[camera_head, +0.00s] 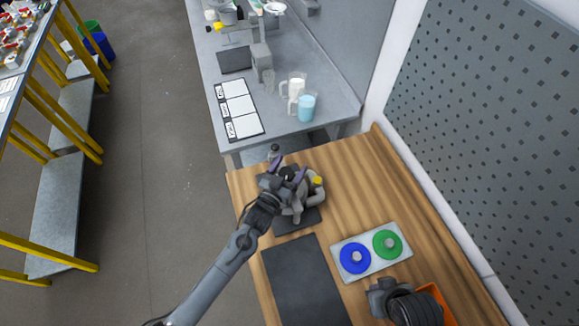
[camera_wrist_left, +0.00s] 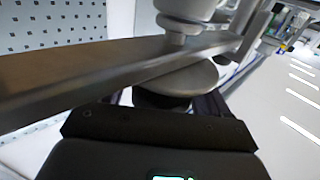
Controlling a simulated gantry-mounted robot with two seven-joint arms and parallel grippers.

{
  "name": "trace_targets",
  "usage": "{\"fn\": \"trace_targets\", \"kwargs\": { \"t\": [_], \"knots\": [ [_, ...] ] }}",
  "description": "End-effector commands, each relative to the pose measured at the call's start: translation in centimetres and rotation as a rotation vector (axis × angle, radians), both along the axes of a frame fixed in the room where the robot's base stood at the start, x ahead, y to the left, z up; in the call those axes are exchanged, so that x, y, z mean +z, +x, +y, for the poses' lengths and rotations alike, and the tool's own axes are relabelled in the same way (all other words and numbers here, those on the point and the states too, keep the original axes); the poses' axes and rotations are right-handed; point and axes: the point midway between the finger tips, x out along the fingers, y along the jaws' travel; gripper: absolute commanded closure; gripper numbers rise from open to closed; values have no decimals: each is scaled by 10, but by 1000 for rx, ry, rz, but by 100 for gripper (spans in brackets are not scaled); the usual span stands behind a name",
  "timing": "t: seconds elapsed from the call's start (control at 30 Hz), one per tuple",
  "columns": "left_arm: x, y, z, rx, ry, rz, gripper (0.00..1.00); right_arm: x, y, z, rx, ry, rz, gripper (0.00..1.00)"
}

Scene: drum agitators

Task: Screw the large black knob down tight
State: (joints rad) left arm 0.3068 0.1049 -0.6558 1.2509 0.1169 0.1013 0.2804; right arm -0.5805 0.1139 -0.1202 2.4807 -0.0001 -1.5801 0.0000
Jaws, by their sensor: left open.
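A grey agitator device (camera_head: 313,195) with a yellow cap stands on a dark mat on the wooden bench. A dark, knob-like part (camera_head: 287,173) shows at its top, between the fingers of my left gripper (camera_head: 290,166). The fingers are open around it; contact cannot be told. In the left wrist view, a dark round part (camera_wrist_left: 160,99) lies under a grey disc (camera_wrist_left: 185,79), near the jaws. A metal bar (camera_wrist_left: 110,75) crosses in front, and the gripper body hides much of the lower part.
A light tray (camera_head: 344,246) holds a blue disc (camera_head: 354,258) and a green disc (camera_head: 387,244). A black mat (camera_head: 304,282) lies bare at the front. A grey bench with jugs (camera_head: 306,107) stands behind.

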Motion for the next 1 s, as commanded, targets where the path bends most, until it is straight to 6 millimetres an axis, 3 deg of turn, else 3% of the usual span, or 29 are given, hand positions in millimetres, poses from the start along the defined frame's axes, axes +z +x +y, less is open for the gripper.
{"fn": "trace_targets", "kwargs": {
  "t": [0.27, 0.6, 1.0],
  "knots": [
    [0, 1, -1, 0, 0, 0, 22, 0, 0, 0, 2, -2, 0, 100],
    [0, 1, 0, 0, 0, 0, 72, 0, 0, -3, 7, -11, 0, 100],
    [-1, 1, -1, -78, 3, -1, 74, -7, 0, -2, 6, -8, 0, 100]
  ]
}}
